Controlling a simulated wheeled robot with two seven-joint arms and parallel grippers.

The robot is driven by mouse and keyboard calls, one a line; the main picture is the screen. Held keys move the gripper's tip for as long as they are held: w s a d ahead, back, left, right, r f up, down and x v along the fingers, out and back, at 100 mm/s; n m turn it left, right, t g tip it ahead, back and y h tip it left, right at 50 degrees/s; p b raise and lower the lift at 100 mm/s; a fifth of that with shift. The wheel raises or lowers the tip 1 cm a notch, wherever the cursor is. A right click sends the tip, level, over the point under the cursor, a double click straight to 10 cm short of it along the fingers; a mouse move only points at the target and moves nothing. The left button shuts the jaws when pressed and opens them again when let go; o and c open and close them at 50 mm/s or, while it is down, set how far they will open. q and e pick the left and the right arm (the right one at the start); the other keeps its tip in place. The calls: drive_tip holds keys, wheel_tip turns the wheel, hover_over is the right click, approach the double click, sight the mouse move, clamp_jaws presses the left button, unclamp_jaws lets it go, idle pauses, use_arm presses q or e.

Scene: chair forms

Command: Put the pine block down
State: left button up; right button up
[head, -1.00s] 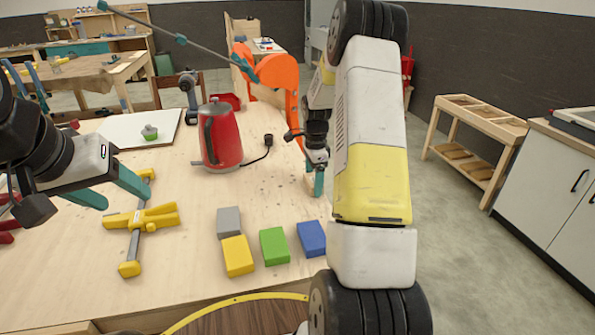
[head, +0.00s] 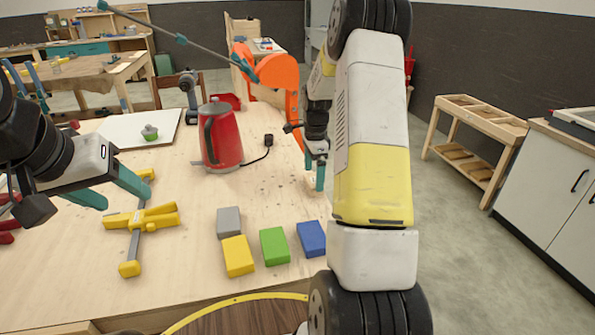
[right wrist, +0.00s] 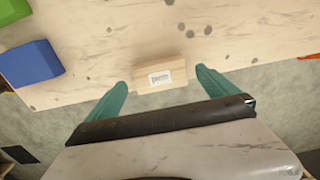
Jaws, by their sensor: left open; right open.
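The pine block (right wrist: 160,76) is a pale wooden block with a small white label. In the right wrist view it rests at the table's edge, between the spread teal fingers of my right gripper (right wrist: 162,88), with a gap on each side. I cannot tell whether it overhangs the edge. In the head view my right gripper (head: 315,172) is at the table's right edge, and the block is mostly hidden by it and my arm. My left gripper (head: 118,193) is open and empty above the left of the table, near a yellow clamp.
The wooden table (head: 200,290) holds a red kettle (head: 221,135), the yellow clamp (head: 142,218), and grey (head: 228,221), yellow (head: 238,256), green (head: 274,246) and blue (head: 311,238) blocks. The blue one is nearest the right gripper. An orange curved form (head: 282,78) stands behind.

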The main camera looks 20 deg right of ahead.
sight(313, 180)
drive_tip(key=s+a+r+n+t, duration=0.1)
drive_tip(key=s+a+r+n, duration=0.15)
drive_tip(key=r, duration=0.65)
drive_tip(key=s+a+r+n+t, duration=0.1)
drive_tip(key=s+a+r+n, duration=0.15)
drive_tip(key=r, duration=0.55)
drive_tip(key=s+a+r+n+t, duration=0.1)
drive_tip(key=s+a+r+n, duration=0.1)
drive_tip(key=s, duration=0.5)
drive_tip(key=s+a+r+n+t+y, duration=0.1)
drive_tip(key=s+a+r+n, duration=0.1)
drive_tip(key=s+a+n, duration=0.3)
drive_tip(key=s+a+r+n+t+y, duration=0.1)
drive_tip(key=s+a+r+n+t, duration=0.1)
drive_tip(key=s+n, duration=0.5)
drive_tip(key=s+a, duration=0.1)
drive_tip(key=s, duration=0.3)
drive_tip(key=shift+s+a, duration=0.2)
drive_tip(key=shift+s, duration=0.05)
